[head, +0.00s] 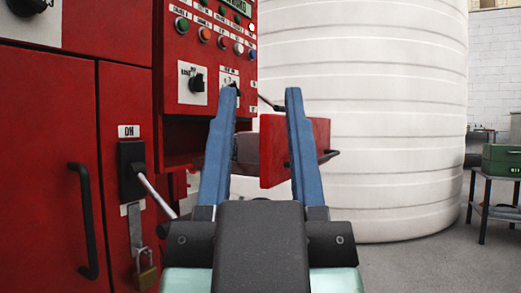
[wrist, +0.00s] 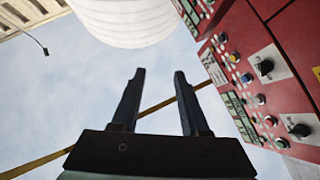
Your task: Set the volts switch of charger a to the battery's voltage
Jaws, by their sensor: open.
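My gripper (head: 261,92) is open and empty, its two blue fingers pointing away from me. It also shows in the wrist view (wrist: 159,72), with nothing between the fingers. Its left finger overlaps the right edge of a red control panel (head: 178,45) in the head view. A black rotary knob (head: 197,82) on a white plate is on that panel, left of the fingertip. A second small switch plate (head: 229,75) is partly hidden behind the left finger. In the wrist view, black knobs (wrist: 265,67) are on the red panels at right. I cannot tell which knob is charger a's volts switch, and no battery label is readable.
A red cabinet (head: 50,150) with a black handle, an ON lever (head: 131,170) and a padlock (head: 145,275) stands at left. A red box or open door (head: 310,150) shows beyond my fingers. A white tank (head: 380,120) stands behind. A green box (head: 502,160) is on a bench at right.

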